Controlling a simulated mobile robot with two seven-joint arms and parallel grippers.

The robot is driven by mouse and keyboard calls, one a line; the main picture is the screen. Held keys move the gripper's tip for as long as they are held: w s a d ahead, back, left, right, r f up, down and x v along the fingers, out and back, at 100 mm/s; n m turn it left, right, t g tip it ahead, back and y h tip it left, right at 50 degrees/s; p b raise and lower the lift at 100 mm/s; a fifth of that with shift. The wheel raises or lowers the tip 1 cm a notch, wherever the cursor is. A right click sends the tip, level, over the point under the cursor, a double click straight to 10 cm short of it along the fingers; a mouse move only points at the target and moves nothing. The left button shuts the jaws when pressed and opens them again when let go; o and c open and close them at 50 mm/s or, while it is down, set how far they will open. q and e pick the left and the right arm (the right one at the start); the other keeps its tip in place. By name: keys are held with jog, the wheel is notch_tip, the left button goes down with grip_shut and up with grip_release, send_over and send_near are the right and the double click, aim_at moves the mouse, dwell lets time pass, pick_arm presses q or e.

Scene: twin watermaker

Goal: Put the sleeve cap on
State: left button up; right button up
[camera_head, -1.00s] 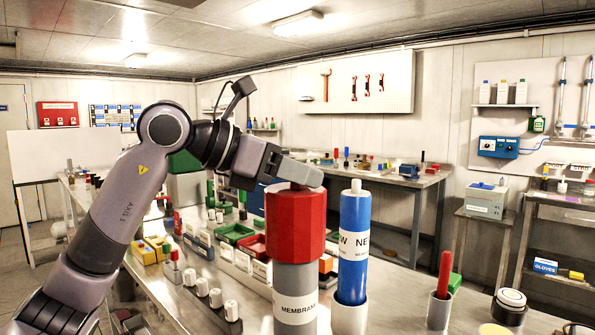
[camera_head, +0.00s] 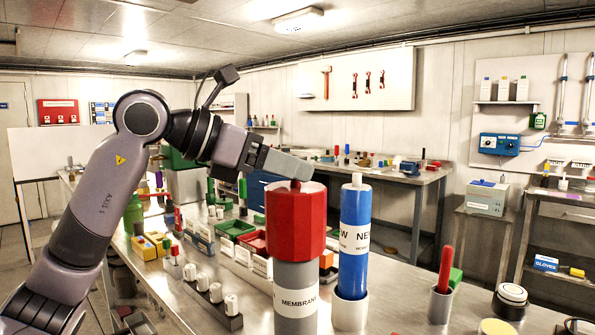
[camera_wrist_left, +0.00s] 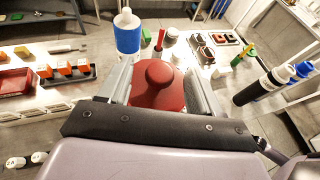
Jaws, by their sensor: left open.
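The red sleeve cap (camera_head: 296,222) sits upright on top of the grey sleeve (camera_head: 296,300) labelled MEMBRANE. In the left wrist view the red cap (camera_wrist_left: 157,86) shows its round knob between the two fingers. My left gripper (camera_head: 293,168) is open, just above the cap's knob, and its fingers are apart from the knob. A blue cylinder (camera_head: 354,215) marked NEW stands upright in a white holder right of the sleeve. My right gripper is out of view.
Trays and small parts fill the bench's left, including a red tray (camera_head: 253,244). Open bench lies behind the cup.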

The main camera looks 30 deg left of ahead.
pick_arm(q)
jog(key=shift+v, duration=2.35)
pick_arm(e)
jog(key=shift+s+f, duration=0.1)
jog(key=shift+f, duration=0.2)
